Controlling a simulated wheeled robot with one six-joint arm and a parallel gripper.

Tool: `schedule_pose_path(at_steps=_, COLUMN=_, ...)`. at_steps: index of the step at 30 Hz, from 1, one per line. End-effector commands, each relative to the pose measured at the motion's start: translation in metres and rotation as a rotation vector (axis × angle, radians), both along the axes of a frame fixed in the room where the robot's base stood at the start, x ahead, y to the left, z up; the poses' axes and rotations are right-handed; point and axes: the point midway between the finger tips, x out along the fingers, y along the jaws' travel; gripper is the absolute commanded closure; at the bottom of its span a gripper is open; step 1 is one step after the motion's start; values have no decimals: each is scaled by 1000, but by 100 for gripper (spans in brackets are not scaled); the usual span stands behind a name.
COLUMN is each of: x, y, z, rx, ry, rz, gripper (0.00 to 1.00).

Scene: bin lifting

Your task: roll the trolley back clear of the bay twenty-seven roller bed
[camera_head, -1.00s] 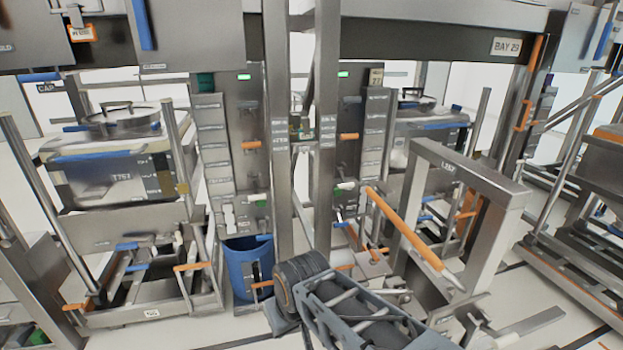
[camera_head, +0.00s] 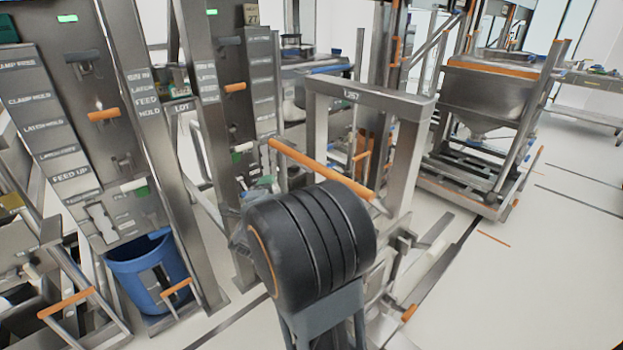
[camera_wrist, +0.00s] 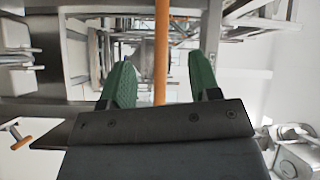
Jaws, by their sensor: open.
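The trolley is a grey metal frame marked L257 (camera_head: 388,104), standing upright right of the bay columns. Its slanted orange handle bar (camera_head: 315,167) runs across the front of the frame. In the wrist view an orange bar (camera_wrist: 161,30) runs upright between the green fingers of my gripper (camera_wrist: 160,66). The fingers are apart, with a gap on each side of the bar. In the head view the black end of my arm hides the fingers and part of the trolley's lower side. A small plate marked 27 (camera_head: 251,14) is on the bay column. I cannot make out the roller bed.
A blue bin (camera_head: 148,272) stands at the foot of the left column. Orange handles (camera_head: 104,114) stick out of the labelled panels. Another trolley with a metal hopper (camera_head: 485,90) stands at the back right. The pale floor (camera_head: 540,270) at the right is open.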

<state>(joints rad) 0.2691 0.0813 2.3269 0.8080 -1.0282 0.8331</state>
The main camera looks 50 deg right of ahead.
Motion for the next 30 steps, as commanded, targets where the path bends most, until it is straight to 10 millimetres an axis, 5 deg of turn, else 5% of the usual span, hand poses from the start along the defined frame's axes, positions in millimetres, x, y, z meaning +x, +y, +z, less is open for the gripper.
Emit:
schedule_pose_path(at_steps=1, x=-7, y=-11, z=-12, rx=-10, ry=-48, rz=-70, gripper=43)
schedule_pose_path(at_steps=10, x=-36, y=-43, z=-18, rx=-72, ry=-209, rz=-283, gripper=43)
schedule_pose_path(at_steps=30, x=-2, y=-147, z=3, rx=-78, ry=-218, rz=-292, gripper=43)
